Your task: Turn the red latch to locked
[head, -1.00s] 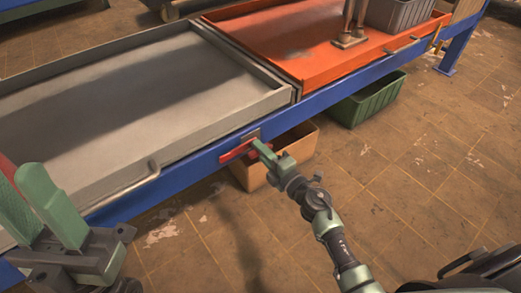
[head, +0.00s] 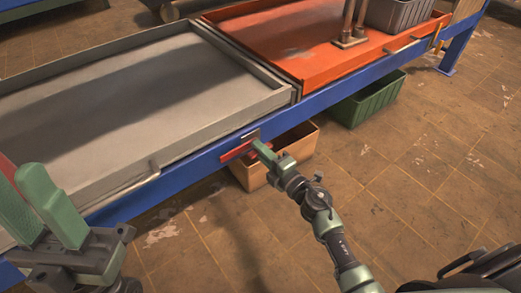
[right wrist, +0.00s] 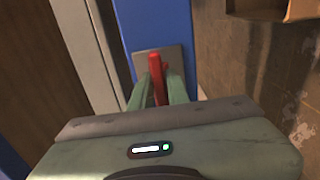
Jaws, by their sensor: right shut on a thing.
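The red latch (head: 236,152) sits on a small grey plate on the blue front rail, below the corner where the grey and orange trays meet. In the head view it slants, its left end lower. My right gripper (head: 258,146) reaches it from the front and is shut on it near its right end. In the right wrist view the red latch (right wrist: 157,75) stands between my two green fingers (right wrist: 159,92); the fingers hide part of it. My left gripper (head: 48,205) is at the lower left with its two green fingers apart and nothing seen between them, away from the latch.
The grey tray (head: 215,120) and the orange tray (head: 310,75) lie on the blue frame (head: 330,95). A cardboard box (head: 250,178) and a green crate (head: 368,103) stand below the rail. A grey bin (head: 398,14) is on the orange tray. The floor in front is open.

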